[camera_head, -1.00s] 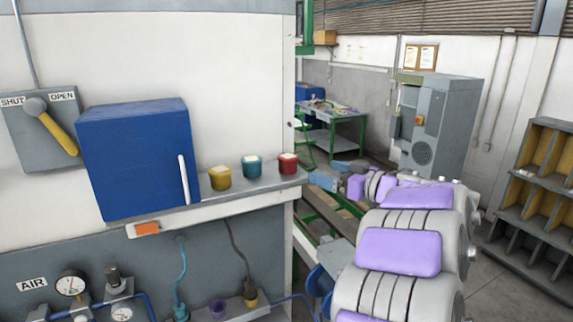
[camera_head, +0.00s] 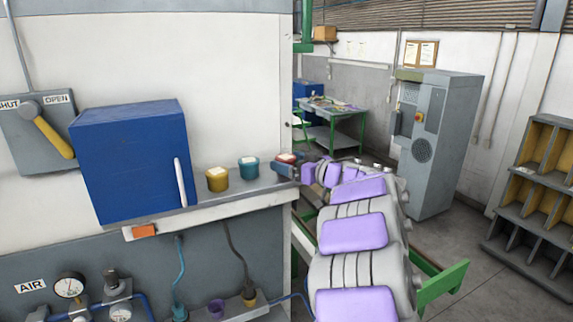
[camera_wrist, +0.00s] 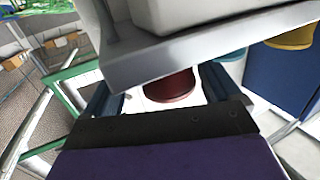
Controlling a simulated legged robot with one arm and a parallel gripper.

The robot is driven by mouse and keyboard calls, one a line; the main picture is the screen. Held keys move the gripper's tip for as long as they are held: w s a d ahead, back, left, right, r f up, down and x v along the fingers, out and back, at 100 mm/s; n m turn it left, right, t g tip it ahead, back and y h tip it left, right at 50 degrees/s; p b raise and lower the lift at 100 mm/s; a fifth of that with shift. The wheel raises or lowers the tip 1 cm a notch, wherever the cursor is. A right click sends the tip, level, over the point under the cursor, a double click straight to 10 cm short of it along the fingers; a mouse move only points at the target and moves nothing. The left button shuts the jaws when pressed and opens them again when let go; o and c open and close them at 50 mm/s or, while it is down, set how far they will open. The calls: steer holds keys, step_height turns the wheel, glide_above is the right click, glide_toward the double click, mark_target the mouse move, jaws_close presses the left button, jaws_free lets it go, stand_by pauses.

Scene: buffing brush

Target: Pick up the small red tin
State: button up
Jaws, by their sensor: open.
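The small red tin (camera_head: 286,158) with a pale top stands at the right end of the grey shelf, partly hidden by my gripper (camera_head: 291,171). In the wrist view the dark red tin (camera_wrist: 172,88) shows between the two fingers of my open gripper (camera_wrist: 163,92), with a gap visible on each side.
A teal tin (camera_head: 248,168) and a yellow tin (camera_head: 217,180) stand left of the red one on the shelf (camera_head: 190,215). A blue cabinet (camera_head: 130,160) with a white handle stands further left. Open floor and a grey machine (camera_head: 435,145) lie to the right.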

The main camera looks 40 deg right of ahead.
steer(key=shift+w+f, duration=0.1)
steer(key=shift+w, duration=0.7)
steer(key=shift+s+a, duration=0.15)
steer(key=shift+a, duration=0.25)
steer(key=shift+a+r, duration=0.2)
steer(key=shift+a, duration=0.1)
steer(key=shift+c, duration=0.9)
steer(key=shift+a, duration=0.2)
steer(key=c, duration=0.3)
steer(key=shift+d, duration=0.2)
steer(key=c, duration=0.3)
steer(key=shift+d+f, duration=0.2)
steer(key=shift+d, duration=0.25)
steer(key=c, duration=0.3)
